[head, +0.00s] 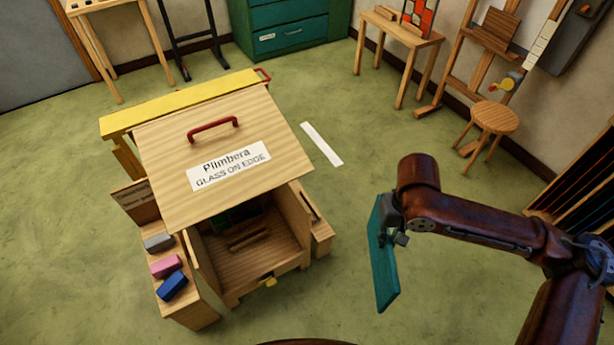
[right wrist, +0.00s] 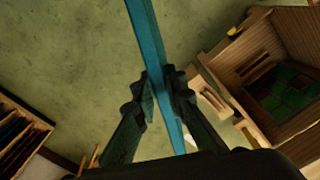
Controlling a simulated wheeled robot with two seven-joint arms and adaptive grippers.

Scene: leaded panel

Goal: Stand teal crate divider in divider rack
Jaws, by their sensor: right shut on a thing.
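The teal divider (head: 383,262) is a flat panel held roughly upright in the air, right of the wooden crate. My right gripper (head: 397,222) is shut on its upper part. In the right wrist view, the teal divider (right wrist: 160,62) runs between both fingers of my right gripper (right wrist: 163,98). The wooden crate (head: 275,262) has slotted wooden strips (head: 247,236) and a dark green thing inside. A dark slotted rack (head: 582,190) stands at the right edge. I cannot tell which of these is the divider rack. My left gripper is not in view.
The crate's raised lid (head: 220,150), with a red handle, partly hides its inside. Grey, pink (head: 165,266) and blue blocks sit on its left ledge. A white strip (head: 322,144) lies on the floor. A stool (head: 494,120) stands at the back right. Floor between crate and divider is clear.

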